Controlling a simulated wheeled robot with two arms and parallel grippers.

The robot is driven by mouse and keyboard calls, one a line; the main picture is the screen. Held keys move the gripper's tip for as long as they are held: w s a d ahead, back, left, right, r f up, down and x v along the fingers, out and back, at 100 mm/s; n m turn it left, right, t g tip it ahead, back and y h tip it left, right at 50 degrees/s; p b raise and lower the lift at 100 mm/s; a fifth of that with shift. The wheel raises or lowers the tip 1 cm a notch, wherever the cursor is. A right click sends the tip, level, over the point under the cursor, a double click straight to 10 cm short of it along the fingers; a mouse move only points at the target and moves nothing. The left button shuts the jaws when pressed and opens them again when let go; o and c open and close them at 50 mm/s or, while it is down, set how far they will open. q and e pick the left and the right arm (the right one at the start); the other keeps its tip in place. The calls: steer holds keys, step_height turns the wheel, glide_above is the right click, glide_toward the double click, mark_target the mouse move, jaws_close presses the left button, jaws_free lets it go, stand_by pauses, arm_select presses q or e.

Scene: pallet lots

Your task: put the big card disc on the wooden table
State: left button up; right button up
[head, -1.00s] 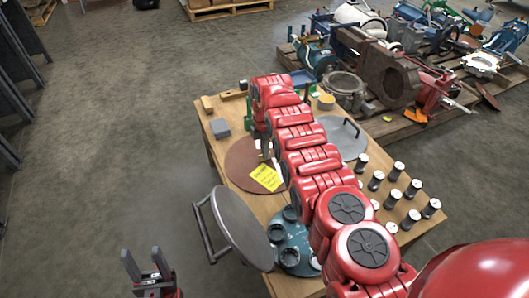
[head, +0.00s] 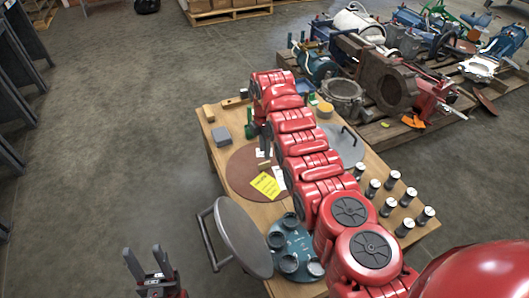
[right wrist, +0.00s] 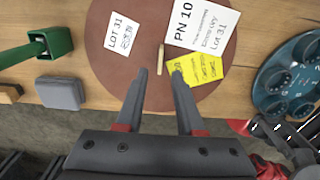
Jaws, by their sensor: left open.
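The big card disc, brown and round (head: 238,178), lies flat on the wooden table (head: 383,218). In the right wrist view the brown disc (right wrist: 103,62) carries two white labels, a yellow note and a small tan handle (right wrist: 161,57). My right gripper (right wrist: 159,73) is open above the disc's near part, its fingers apart on either side of the handle's line. Contact cannot be told. In the head view my right arm hides part of the disc. My left gripper (head: 145,256) is open and empty, off the table at lower left.
A grey disc with a bar handle (head: 242,238) is tilted at the table's near left edge. A teal plate with round cups (head: 292,243) is beside it. Open floor lies left.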

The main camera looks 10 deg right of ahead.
step_height(320, 180, up, 6)
steer(key=p, duration=0.1)
steer(key=shift+r, duration=0.2)
